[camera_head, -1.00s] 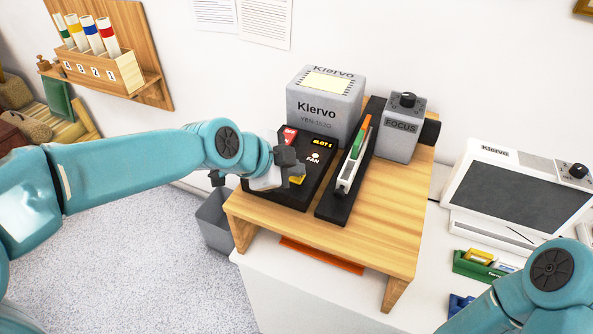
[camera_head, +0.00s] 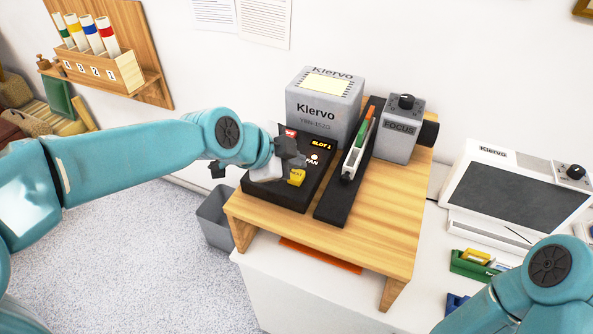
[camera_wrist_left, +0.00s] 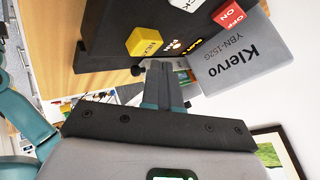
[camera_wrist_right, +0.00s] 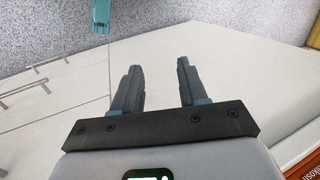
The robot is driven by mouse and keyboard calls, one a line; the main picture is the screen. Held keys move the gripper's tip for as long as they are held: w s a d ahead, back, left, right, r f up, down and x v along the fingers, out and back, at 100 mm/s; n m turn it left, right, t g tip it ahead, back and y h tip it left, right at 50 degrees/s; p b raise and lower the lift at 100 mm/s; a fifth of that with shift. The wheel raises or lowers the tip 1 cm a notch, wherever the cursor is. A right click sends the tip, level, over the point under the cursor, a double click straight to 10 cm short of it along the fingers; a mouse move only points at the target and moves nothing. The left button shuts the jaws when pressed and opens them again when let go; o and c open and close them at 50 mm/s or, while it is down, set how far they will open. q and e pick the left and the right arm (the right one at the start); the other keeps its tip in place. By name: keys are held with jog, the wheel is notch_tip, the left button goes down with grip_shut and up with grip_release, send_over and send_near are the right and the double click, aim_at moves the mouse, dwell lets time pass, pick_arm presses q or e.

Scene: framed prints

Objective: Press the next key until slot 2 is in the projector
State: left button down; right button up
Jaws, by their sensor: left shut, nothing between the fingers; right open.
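The yellow NEXT key (camera_head: 297,177) is on the black control panel (camera_head: 277,197), beside the grey Klervo projector (camera_head: 318,115). The key also shows in the left wrist view (camera_wrist_left: 143,42). The panel's small yellow display (camera_head: 321,145) seems to read SLOT 1. My left gripper (camera_head: 292,152) is shut and empty above the panel, just behind the NEXT key and apart from it. Its closed fingers show in the left wrist view (camera_wrist_left: 166,84). A white slide tray (camera_head: 352,157) with green and orange slides lies on a black track. My right gripper (camera_wrist_right: 156,85) is open and empty.
The wooden stand (camera_head: 375,220) carries the projector, panel and grey FOCUS box (camera_head: 399,130). A screen unit (camera_head: 515,190) stands at right; a bin (camera_head: 215,220) is below left.

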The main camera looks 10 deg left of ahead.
aim_at(293, 176)
pick_arm(q)
jog(key=shift+r, duration=0.1)
jog(key=shift+s+r+p, duration=0.1)
jog(key=shift+r+p, duration=1.55)
jog(key=shift+r, duration=0.9)
jog(key=shift+f, duration=0.1)
